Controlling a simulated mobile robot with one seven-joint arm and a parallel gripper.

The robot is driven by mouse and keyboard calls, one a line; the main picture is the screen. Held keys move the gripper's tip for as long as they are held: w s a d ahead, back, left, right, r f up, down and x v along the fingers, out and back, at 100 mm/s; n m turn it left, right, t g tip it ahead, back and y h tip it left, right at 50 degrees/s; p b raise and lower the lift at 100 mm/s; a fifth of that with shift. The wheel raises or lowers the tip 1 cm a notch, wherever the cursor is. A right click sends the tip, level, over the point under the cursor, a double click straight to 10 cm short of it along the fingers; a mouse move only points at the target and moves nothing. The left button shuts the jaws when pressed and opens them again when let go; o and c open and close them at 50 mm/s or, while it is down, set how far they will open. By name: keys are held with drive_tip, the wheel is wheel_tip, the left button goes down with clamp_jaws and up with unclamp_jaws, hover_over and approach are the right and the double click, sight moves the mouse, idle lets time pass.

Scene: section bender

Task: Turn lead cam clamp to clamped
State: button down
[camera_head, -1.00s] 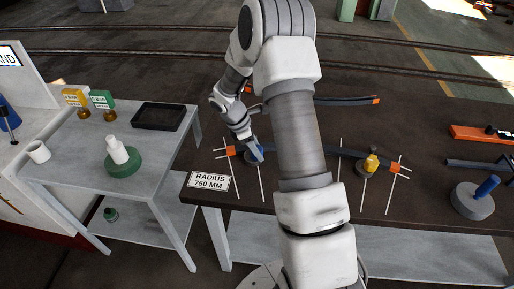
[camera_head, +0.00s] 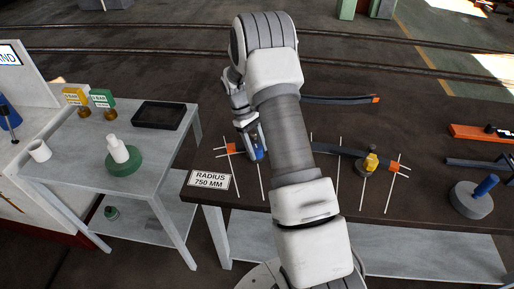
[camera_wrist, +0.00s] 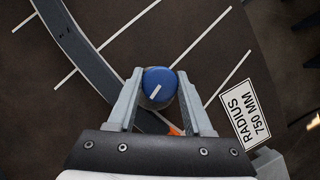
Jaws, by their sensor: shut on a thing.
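A cam clamp with a round blue knob (camera_head: 259,154) stands at the left end of the curved dark bar (camera_head: 335,149) on the dark bench. In the wrist view the blue knob (camera_wrist: 160,78) carries a short white line that points to the lower left. My gripper (camera_wrist: 159,84) is shut on this knob, one finger on each side. In the head view my gripper (camera_head: 255,145) reaches down onto it and partly hides it. A second clamp with a yellow knob (camera_head: 370,162) stands farther right along the bar. No label tells which clamp is the lead one.
A "RADIUS 750 MM" sign (camera_head: 209,180) is at the bench's front left corner. A grey disc with a blue handle (camera_head: 484,188) is at the right. A grey side table (camera_head: 70,150) stands left.

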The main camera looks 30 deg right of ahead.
drive_tip(key=shift+m+y, duration=0.4)
drive_tip(key=shift+m, duration=0.6)
drive_tip(key=shift+c, duration=1.5)
unclamp_jaws()
drive_tip(key=v, duration=1.7)
drive_tip(key=shift+w+p, duration=0.2)
drive_tip(key=shift+p, duration=0.25)
drive_tip(key=shift+r, duration=0.2)
